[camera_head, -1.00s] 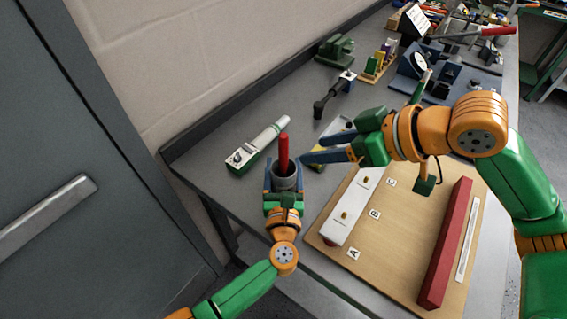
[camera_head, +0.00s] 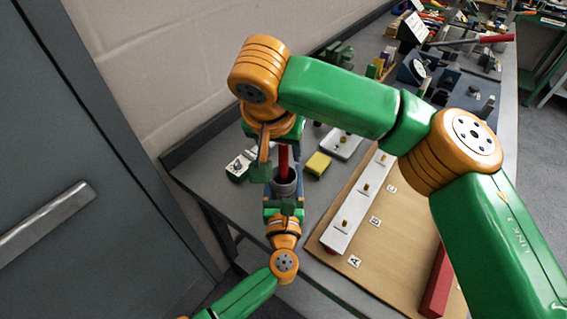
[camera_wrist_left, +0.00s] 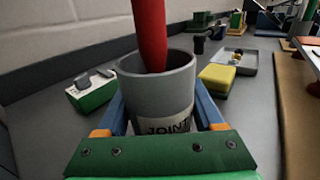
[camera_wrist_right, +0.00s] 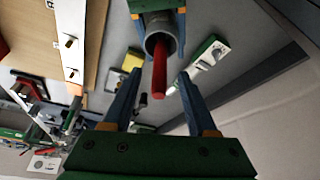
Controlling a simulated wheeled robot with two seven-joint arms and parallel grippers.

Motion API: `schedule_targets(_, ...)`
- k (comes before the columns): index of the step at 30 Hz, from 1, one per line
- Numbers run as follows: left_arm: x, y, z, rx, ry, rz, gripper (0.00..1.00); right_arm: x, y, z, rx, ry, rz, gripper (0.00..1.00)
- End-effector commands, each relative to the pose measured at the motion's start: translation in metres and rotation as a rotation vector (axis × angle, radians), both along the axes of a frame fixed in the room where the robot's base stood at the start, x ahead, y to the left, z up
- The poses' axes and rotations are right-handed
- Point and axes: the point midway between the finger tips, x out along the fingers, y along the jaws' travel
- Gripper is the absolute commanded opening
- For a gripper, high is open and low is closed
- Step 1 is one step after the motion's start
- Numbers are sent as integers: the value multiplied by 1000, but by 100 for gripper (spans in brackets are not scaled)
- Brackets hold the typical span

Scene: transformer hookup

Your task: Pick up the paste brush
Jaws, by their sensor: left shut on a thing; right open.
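The paste brush shows as a red handle (camera_head: 283,158) standing up out of a grey cup (camera_head: 285,184); its lower end is hidden inside. In the left wrist view the handle (camera_wrist_left: 150,35) rises from the cup (camera_wrist_left: 158,90), whose label is partly hidden. My left gripper (camera_head: 284,192) is shut around the cup, one finger on each side. My right gripper (camera_wrist_right: 160,76) is open over the cup. In the right wrist view the red handle (camera_wrist_right: 160,68) lies between its fingers, with gaps on both sides, so it is not gripped.
A yellow sponge (camera_head: 318,163) and a grey tray (camera_head: 342,143) lie right of the cup. A green and white device (camera_head: 238,168) lies left of it, partly covered by my right arm. A wooden board (camera_head: 378,235) with a white terminal strip (camera_head: 355,208) lies to the right.

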Motion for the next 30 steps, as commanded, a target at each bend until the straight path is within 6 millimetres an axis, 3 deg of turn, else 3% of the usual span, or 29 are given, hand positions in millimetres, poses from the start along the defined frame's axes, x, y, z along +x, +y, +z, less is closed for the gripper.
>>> schedule_targets(6,0,0,0,0,0,0,0,15,-4,-30,0,1,0,58)
schedule_targets(12,0,0,0,0,0,0,0,16,-4,-32,1,0,0,58)
schedule_targets(14,0,0,0,0,0,0,0,16,-4,-32,1,1,1,44)
schedule_targets(19,0,0,0,0,0,0,0,16,-4,-31,2,1,2,0)
schedule_targets(30,0,0,0,0,0,0,0,16,-4,-30,2,0,1,0)
